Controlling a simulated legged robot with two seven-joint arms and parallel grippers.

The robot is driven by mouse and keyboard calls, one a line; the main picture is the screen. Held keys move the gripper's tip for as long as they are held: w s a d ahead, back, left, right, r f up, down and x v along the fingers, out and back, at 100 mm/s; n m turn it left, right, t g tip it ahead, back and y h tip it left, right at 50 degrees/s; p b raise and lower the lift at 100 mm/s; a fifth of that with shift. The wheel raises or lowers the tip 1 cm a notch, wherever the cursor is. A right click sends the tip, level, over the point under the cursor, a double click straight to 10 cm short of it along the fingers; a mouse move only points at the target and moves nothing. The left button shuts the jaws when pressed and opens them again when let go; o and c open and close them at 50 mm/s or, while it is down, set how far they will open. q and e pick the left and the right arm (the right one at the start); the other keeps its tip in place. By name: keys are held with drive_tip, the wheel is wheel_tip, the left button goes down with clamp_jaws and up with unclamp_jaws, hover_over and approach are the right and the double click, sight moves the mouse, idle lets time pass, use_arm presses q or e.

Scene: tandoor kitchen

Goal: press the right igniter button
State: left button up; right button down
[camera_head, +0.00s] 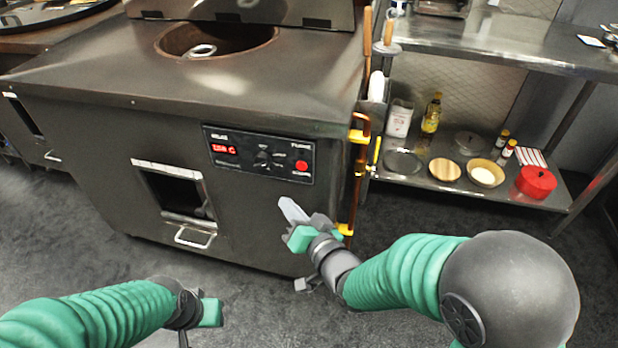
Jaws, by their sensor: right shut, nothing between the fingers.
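A black control panel (246,168) is on the front of the dark metal tandoor (105,135). A round red button (301,166) sits at the panel's right end. My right gripper (292,210) is shut and empty, with its pale tip pointing up and left. In the picture it is below the red button, with a visible gap between them; the depth of that gap is hard to judge. My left gripper (209,313) is low in the picture, away from the panel, and its fingers are too unclear to tell whether they are open.
The panel also has a red lit display (224,150) and a dark knob (263,158). Below it is an opening with a handled drawer (196,236). Copper pipe with yellow fittings (357,137) runs along the tandoor's right edge. A steel shelf (405,178) with bowls and bottles stands right.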

sight(302, 166)
drive_tip(key=shift+s+r, duration=0.1)
drive_tip(key=shift+r, duration=0.1)
drive_tip(key=shift+d, duration=0.1)
drive_tip(key=shift+w+d+f+p, duration=0.15)
drive_tip(key=shift+w+d, duration=0.3)
drive_tip(key=shift+w, duration=0.95)
drive_tip(key=shift+w+d+r+p, duration=0.15)
drive_tip(key=shift+w+d, duration=0.25)
drive_tip(key=shift+w, duration=1)
drive_tip(key=shift+w+d+f+p, duration=0.15)
drive_tip(key=shift+w+d, duration=0.3)
drive_tip(key=shift+w, duration=0.95)
drive_tip(key=shift+w, duration=0.1)
drive_tip(key=shift+w+d+r, duration=0.2)
drive_tip(key=shift+w, duration=0.1)
drive_tip(key=shift+w+d+p, duration=0.1)
drive_tip(key=shift+w+p, duration=0.2)
drive_tip(key=shift+w, duration=0.1)
drive_tip(key=shift+s+a, duration=0.25)
drive_tip(key=shift+s, duration=0.55)
